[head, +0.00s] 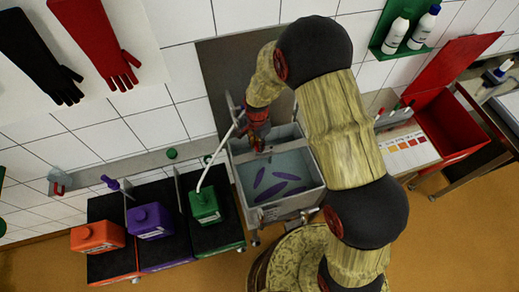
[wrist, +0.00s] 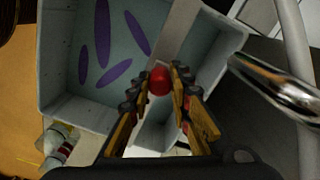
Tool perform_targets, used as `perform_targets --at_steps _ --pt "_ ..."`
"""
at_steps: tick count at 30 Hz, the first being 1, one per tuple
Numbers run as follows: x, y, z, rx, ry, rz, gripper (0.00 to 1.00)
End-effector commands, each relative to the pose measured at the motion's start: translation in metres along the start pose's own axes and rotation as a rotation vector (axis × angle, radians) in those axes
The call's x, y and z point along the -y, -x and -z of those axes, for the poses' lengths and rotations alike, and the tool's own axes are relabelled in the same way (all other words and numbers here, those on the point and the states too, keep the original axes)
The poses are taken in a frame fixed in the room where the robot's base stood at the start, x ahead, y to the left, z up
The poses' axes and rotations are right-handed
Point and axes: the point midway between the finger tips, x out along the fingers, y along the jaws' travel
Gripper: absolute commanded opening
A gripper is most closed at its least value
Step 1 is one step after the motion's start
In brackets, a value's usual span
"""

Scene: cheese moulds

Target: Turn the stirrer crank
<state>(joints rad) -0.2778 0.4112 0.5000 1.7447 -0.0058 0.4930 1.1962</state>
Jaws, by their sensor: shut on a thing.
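A red knob (wrist: 159,80), which looks like the handle of the stirrer crank, sits between the fingers of my gripper (wrist: 157,84) in the wrist view. The fingers are shut on it from both sides. In the head view my gripper (head: 259,143) is at the back edge of a grey tank (head: 243,191), with my arm reaching down from above. The rest of the crank is hidden by my gripper. The tank holds pale liquid with several purple oval shapes (head: 270,193), also seen in the wrist view (wrist: 115,72).
A shiny metal pipe (wrist: 272,82) passes close to the right of my gripper. A red open bin (head: 452,125) stands at the right.

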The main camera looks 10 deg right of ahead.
Motion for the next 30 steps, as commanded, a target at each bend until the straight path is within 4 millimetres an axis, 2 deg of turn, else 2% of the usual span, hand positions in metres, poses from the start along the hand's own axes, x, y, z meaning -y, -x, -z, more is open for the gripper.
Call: perform_targets --at_steps 6,15,30 --pt "0.010 -0.001 0.006 0.000 -0.177 0.004 0.00" --pt "0.017 0.000 0.013 0.002 -0.340 0.004 0.00" --pt "0.019 0.001 0.015 0.002 -0.403 0.004 0.00"
